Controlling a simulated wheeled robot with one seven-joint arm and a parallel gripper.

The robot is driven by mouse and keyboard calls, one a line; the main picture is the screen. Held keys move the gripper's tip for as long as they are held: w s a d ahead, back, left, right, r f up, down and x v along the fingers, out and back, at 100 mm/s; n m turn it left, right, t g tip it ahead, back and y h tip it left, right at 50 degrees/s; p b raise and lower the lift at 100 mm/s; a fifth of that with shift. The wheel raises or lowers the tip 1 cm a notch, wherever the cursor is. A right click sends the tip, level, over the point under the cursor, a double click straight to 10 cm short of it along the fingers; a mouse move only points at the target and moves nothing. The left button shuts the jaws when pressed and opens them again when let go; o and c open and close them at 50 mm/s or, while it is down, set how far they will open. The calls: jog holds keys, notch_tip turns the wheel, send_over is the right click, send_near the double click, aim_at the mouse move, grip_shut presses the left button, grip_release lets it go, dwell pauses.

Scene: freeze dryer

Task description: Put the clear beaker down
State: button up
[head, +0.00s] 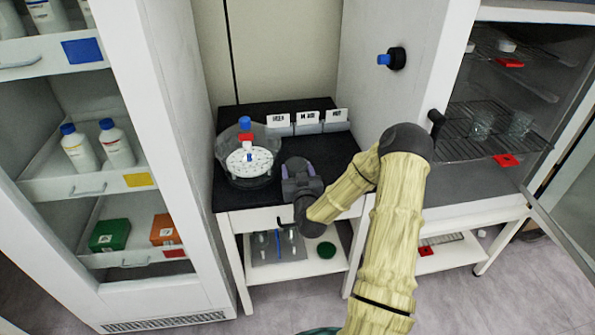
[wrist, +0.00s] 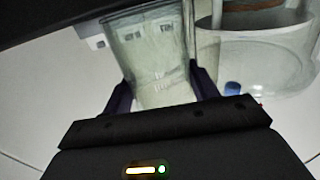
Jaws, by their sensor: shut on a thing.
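The clear beaker (wrist: 152,62) is between the two dark fingers of my gripper (wrist: 162,85) in the wrist view. My gripper is shut on it. In the head view my gripper (head: 302,182) is over the black bench top (head: 235,197), just right of the round clear chamber. The held beaker cannot be made out in the head view. I cannot tell whether its base touches the bench.
The clear chamber (head: 225,165) holds a white perforated disc and red and blue parts. White labelled bins (head: 308,128) stand behind. A tall white cabinet with bottles (head: 118,148) is left. An open cabinet at right has glass vessels (head: 519,125) on a wire rack (head: 455,147).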

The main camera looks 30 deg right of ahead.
jog(key=o, duration=1)
jog(key=shift+f, duration=0.1)
jog(key=shift+r, duration=0.2)
jog(key=shift+s+a+f, duration=0.1)
jog(key=shift+s, duration=0.25)
jog(key=shift+p+v, duration=0.3)
jog(key=shift+v, duration=5.35)
jog(key=shift+w, duration=0.1)
